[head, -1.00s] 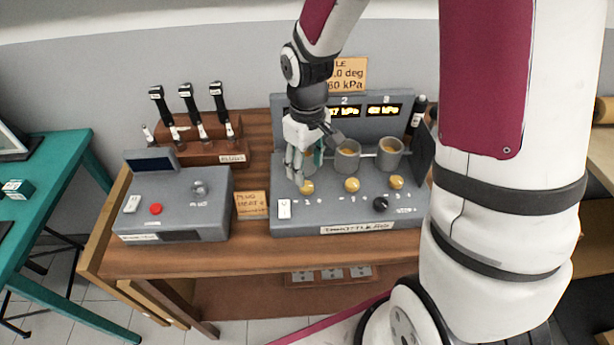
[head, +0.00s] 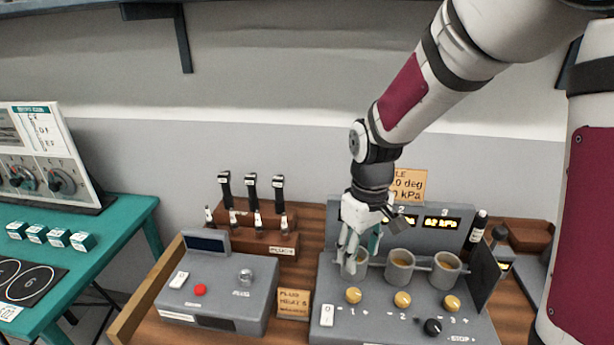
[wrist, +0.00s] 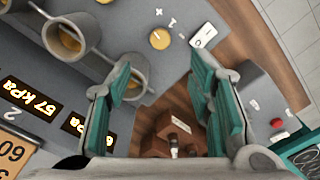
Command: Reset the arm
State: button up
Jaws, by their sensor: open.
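My gripper (head: 359,250) is open and empty, with teal pads on its fingers. In the head view it hangs over the left end of the grey throttle rig, in front of the leftmost cup and partly hiding it. The wrist view shows the two fingers (wrist: 163,85) spread apart with nothing held between them. The throttle rig (head: 376,325) carries cups, yellow knobs (head: 402,299), a black knob and lit kPa displays (head: 441,222). I cannot tell whether a finger touches the leftmost cup.
A grey plug tester box (head: 248,305) with a red button stands left of the rig. Behind it is a wooden rack (head: 262,235) with black-handled tools. Dark bottles (head: 479,228) stand at the right. A teal table (head: 120,222) is at far left. The space above the bench is open.

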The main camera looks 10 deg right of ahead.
jog(key=s+r+m+t, duration=0.4)
jog(key=s+r+t, duration=0.1)
jog(key=s+r, duration=1.2)
jog(key=shift+r+m+t, duration=0.2)
jog(key=shift+m+t, duration=0.1)
jog(key=shift+d, duration=0.15)
dwell(1.6)
